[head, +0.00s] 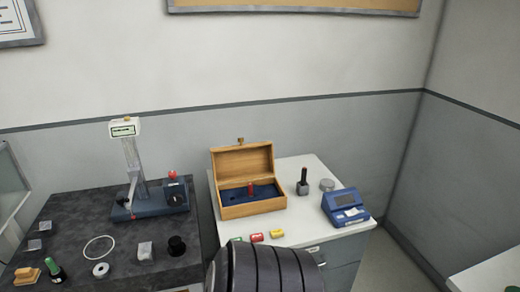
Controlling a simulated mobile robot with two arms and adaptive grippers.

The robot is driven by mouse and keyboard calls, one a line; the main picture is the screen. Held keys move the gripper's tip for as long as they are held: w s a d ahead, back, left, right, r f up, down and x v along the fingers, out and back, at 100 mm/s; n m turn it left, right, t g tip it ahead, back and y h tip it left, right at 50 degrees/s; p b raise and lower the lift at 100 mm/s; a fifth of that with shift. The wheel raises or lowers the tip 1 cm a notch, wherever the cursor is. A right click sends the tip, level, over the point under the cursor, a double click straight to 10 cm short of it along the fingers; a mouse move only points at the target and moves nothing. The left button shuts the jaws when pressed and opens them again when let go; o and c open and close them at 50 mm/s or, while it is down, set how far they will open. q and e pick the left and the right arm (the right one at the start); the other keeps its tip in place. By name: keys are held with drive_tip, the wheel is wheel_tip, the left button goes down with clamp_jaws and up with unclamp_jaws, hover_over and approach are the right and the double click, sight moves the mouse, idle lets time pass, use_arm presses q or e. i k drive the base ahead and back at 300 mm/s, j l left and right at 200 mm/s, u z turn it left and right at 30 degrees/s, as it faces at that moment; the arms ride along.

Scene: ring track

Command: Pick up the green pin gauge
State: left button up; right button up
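A green upright piece with a narrow dark tip (53,270), which looks like the green pin gauge, stands on the dark stone surface at the lower left. A small green object (236,240) lies at the front edge of the white cabinet, partly hidden by my dark arm; I cannot tell its exact form. Another green thing (511,289) is cut off at the bottom right corner. Neither of my grippers shows; only a thick dark arm link of mine rises at the bottom middle.
An open wooden box (253,209) with a red piece inside stands on the white cabinet (303,219), beside a blue device (345,207). A measuring stand (136,177) is at the back of the stone surface (70,217).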

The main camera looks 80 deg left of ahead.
sight(54, 271)
drive_tip(key=u, duration=4.35)
